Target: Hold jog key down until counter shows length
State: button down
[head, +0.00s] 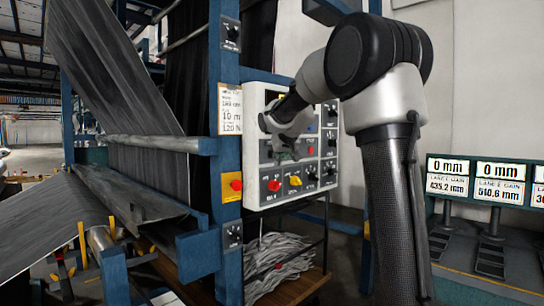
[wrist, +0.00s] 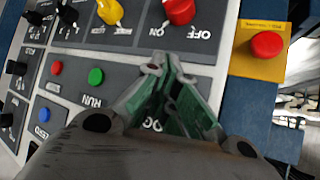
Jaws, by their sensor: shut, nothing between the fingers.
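My gripper (head: 287,150) is at the front of the white control panel (head: 255,197), with its fingers towards the panel face. In the wrist view my gripper (wrist: 172,72) is shut and empty, its green-lined fingers over a grey key field. Letters reading "OG" show between the finger bases; the jog key itself is hidden behind the fingers. I cannot tell whether the fingertips touch the panel. A green RUN button (wrist: 96,76) and a blue ZERO button (wrist: 44,114) lie left of the fingers. No counter reading on this panel can be made out; my gripper and arm cover part of it.
A red knob (wrist: 179,10) and a yellow knob (wrist: 110,12) stick out close to the fingers. A red button on a yellow plate (wrist: 267,45) sits on the blue post. Dark fabric (head: 110,70) hangs at left. Displays reading 0 mm (head: 447,167) stand at right.

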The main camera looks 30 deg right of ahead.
jog(key=shift+w+a, duration=0.15)
jog(key=shift+w, duration=0.25)
dwell(0.6)
dwell(2.8)
jog(key=shift+s+d, duration=0.3)
jog(key=shift+s, duration=0.5)
jog(key=s, duration=0.1)
jog(key=s+d, duration=0.1)
jog(key=s, duration=0.2)
jog(key=shift+s+d, duration=0.35)
